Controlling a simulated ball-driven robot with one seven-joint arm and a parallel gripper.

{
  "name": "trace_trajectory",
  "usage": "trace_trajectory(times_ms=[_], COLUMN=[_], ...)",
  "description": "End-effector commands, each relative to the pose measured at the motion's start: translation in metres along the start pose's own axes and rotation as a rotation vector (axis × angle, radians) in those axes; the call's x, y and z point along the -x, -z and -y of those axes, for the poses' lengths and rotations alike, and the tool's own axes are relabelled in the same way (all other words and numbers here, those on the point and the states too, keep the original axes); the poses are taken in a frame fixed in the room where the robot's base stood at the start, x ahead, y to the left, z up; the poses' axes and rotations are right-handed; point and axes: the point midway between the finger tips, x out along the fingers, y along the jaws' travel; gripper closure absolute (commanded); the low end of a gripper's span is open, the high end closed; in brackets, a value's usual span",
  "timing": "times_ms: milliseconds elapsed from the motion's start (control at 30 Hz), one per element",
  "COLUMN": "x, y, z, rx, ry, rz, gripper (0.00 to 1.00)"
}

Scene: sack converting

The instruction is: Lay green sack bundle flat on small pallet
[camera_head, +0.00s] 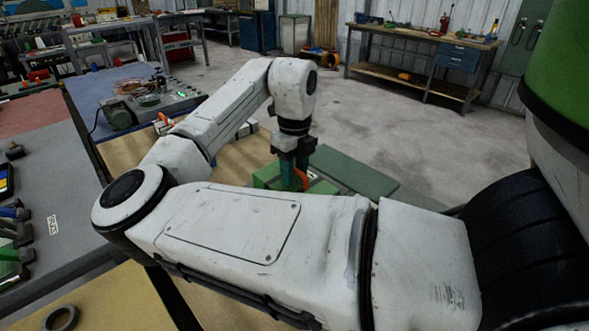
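My gripper (293,178) points straight down beyond my forearm, over the wooden bench top. A green block-like thing (266,177) with a pale label lies at its fingers; it looks like the green sack bundle, but my arm hides much of it. The fingers overlap it in this view, with a small orange piece beside them. I cannot tell whether they are shut on it or only beside it. I cannot make out the small pallet; my arm covers the bench in front of the gripper.
A flat green surface (357,176) extends to the right of the gripper. A device with a green light (154,103) stands on the blue-grey bench behind left. A tape roll (60,318) lies front left. Open concrete floor (400,130) is behind, before a far workbench (425,42).

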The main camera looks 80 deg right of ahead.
Motion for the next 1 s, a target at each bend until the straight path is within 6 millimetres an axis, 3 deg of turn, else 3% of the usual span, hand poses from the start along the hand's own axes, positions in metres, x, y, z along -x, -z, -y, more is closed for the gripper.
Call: trace_trajectory(times_ms=[433,1000], x=[0.01,0.111], y=[-0.001,0.0], z=[0.0,0.0], rx=[0.0,0.0], ry=[0.0,0.0], rz=[0.002,0.002], gripper=[0.57,0.57])
